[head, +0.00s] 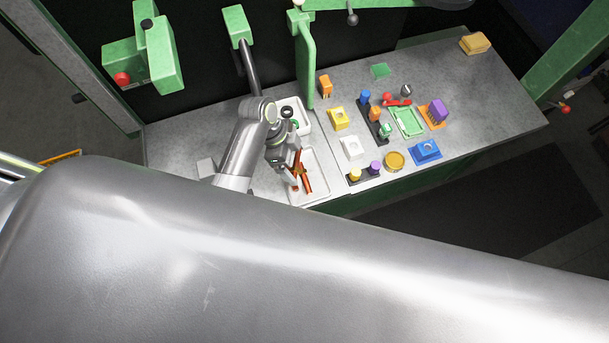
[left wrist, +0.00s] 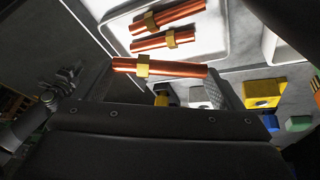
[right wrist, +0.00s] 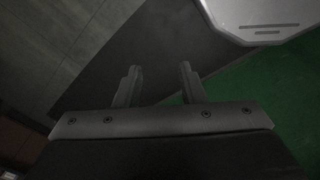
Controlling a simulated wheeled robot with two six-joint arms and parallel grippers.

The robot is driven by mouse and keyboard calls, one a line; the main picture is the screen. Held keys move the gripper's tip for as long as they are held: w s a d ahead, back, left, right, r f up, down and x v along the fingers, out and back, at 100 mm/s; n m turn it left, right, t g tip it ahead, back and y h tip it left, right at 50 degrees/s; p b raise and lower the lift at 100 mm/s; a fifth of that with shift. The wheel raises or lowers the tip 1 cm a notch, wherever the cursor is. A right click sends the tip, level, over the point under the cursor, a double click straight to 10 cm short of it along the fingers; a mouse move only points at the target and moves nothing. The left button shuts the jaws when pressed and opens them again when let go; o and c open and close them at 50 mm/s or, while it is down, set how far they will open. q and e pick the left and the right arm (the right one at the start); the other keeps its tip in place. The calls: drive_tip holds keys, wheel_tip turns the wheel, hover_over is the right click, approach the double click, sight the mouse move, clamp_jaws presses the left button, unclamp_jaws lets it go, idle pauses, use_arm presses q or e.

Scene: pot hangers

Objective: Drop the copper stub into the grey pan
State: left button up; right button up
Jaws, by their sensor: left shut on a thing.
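My left gripper (head: 291,177) is over the pale tray (head: 322,196) near the front edge of the bench. In the left wrist view, a copper stub (left wrist: 180,69) with a brass collar lies across between its fingers (left wrist: 163,80), held clear of the tray. Two more copper stubs with brass collars (left wrist: 168,15) (left wrist: 178,39) lie in the tray. I cannot tell for sure which container is the grey pan; the trays look pale grey to white. My right gripper (right wrist: 157,75) is open and empty, away from the bench top.
A second pale tray (head: 304,127) with dark and green rings stands behind. To the right are a yellow block (head: 338,118), a white block (head: 351,148), a blue block (head: 425,151) and a green tray (head: 408,122). A green upright (head: 306,65) rises behind the trays. The bench's far right is mostly clear.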

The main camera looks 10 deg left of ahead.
use_arm(q)
drive_tip(key=shift+d, duration=0.1)
drive_tip(key=o, duration=0.7)
use_arm(e)
drive_tip(key=shift+w+a, duration=0.15)
drive_tip(key=shift+a, duration=0.3)
use_arm(q)
drive_tip(key=shift+a+r, duration=0.25)
drive_tip(key=shift+r, duration=0.2)
drive_tip(key=v, duration=1.1)
drive_tip(key=shift+b, duration=0.45)
use_arm(e)
drive_tip(key=shift+d+f, duration=0.25)
drive_tip(key=shift+f, duration=0.25)
drive_tip(key=shift+a, duration=0.15)
